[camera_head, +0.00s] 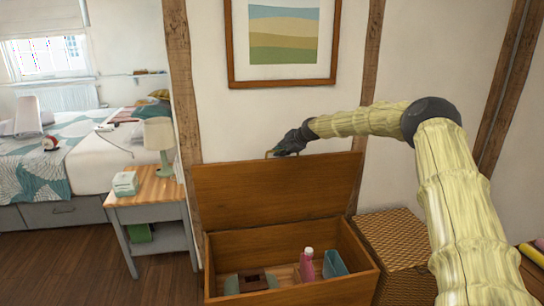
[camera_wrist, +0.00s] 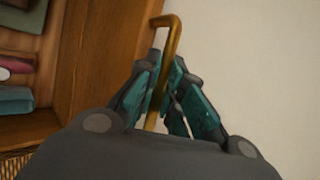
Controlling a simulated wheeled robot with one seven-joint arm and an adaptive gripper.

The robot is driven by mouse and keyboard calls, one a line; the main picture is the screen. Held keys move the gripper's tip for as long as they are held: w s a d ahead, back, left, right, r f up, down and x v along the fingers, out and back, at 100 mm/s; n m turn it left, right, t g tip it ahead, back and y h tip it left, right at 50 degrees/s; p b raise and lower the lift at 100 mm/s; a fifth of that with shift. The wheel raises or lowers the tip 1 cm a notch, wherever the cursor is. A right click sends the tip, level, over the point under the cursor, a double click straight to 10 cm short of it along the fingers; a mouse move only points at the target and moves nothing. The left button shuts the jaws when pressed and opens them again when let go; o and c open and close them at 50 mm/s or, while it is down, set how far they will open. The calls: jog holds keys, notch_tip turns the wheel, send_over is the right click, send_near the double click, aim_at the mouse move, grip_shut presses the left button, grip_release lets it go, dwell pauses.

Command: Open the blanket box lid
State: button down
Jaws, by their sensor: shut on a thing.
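The wooden blanket box (camera_head: 300,292) stands against the wall with its lid (camera_head: 275,195) raised to about upright. Its inside is in view. A brass handle (camera_head: 268,153) sits at the lid's top edge. My gripper (camera_head: 284,148) is at that edge, by the handle. In the wrist view the gripper (camera_wrist: 163,100) is shut on the handle (camera_wrist: 171,24), with a finger on each side of the bar. The lid (camera_wrist: 110,50) shows to the left of the fingers there. The handle's lower end is partly hidden by the fingers.
Inside the box are a pink bottle (camera_head: 306,266), a teal container (camera_head: 335,264) and a brown item (camera_head: 252,280). A wicker basket (camera_head: 393,240) stands right of the box. A nightstand with a lamp (camera_head: 159,138) is to the left. A framed picture (camera_head: 284,83) hangs above.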

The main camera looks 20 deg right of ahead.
jog(key=shift+w+d+r, duration=0.1)
jog(key=shift+w, duration=0.2)
jog(key=c, duration=1.5)
grip_release()
jog(key=shift+s, duration=0.1)
jog(key=shift+v, duration=5.95)
